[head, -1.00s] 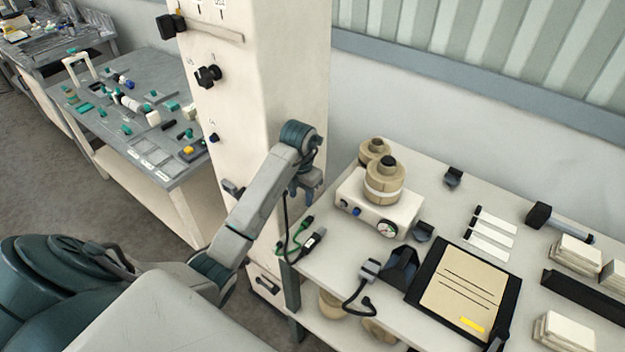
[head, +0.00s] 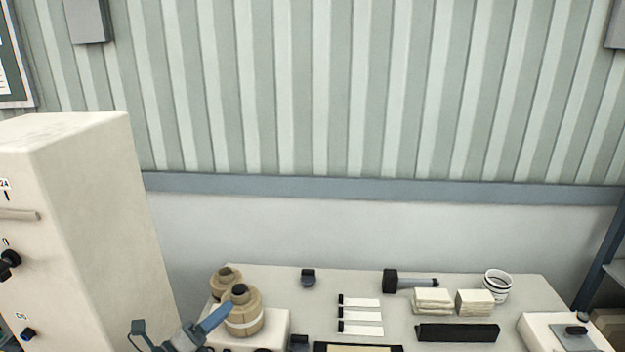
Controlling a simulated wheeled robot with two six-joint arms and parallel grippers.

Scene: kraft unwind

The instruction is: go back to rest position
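My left gripper (head: 180,329) shows at the bottom left edge of the head view, cut off by the frame. Its two finger parts stand apart, and I see nothing held between them. One blue-grey part overlaps the picture of a tan roll (head: 244,320) with a black core; I see no sign of a grip on it. My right gripper is not in view.
The white bench (head: 545,292) holds a second roll (head: 226,281), white strips (head: 360,315), a black-headed tool (head: 405,281), stacked pads (head: 433,300), a black bar (head: 457,332) and a white cup (head: 497,285). A tall cream cabinet (head: 95,230) stands left, a striped wall (head: 350,90) behind.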

